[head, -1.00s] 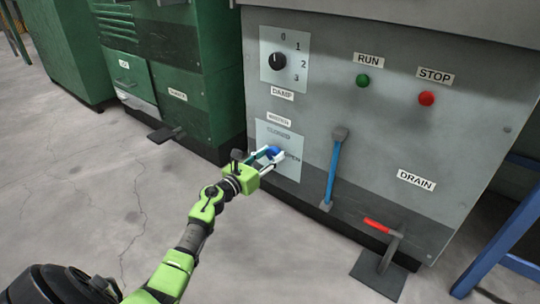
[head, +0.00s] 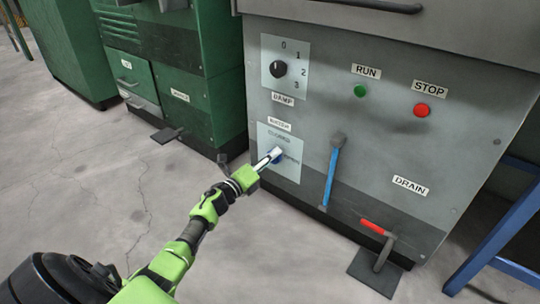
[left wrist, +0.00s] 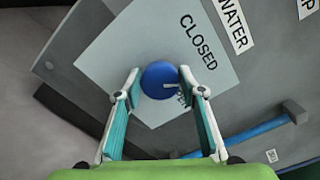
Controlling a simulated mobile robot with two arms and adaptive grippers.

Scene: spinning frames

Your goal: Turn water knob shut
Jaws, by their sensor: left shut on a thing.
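The blue water knob (head: 278,160) sits on a pale plate low on the front of the grey machine. In the left wrist view the knob (left wrist: 160,80) is round, with a short white mark pointing right, towards the partly hidden OPEN label (left wrist: 183,96). The CLOSED label (left wrist: 198,41) is clear above it. My left gripper (head: 270,157) is at the knob. In the wrist view its fingers (left wrist: 158,82) lie on either side of the knob, shut on it. My right gripper is not in view.
A blue lever (head: 332,172) stands right of the knob plate. The DAMP dial (head: 279,69) is above it. Green RUN (head: 361,91) and red STOP (head: 422,110) buttons are higher up. The floor at left is open.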

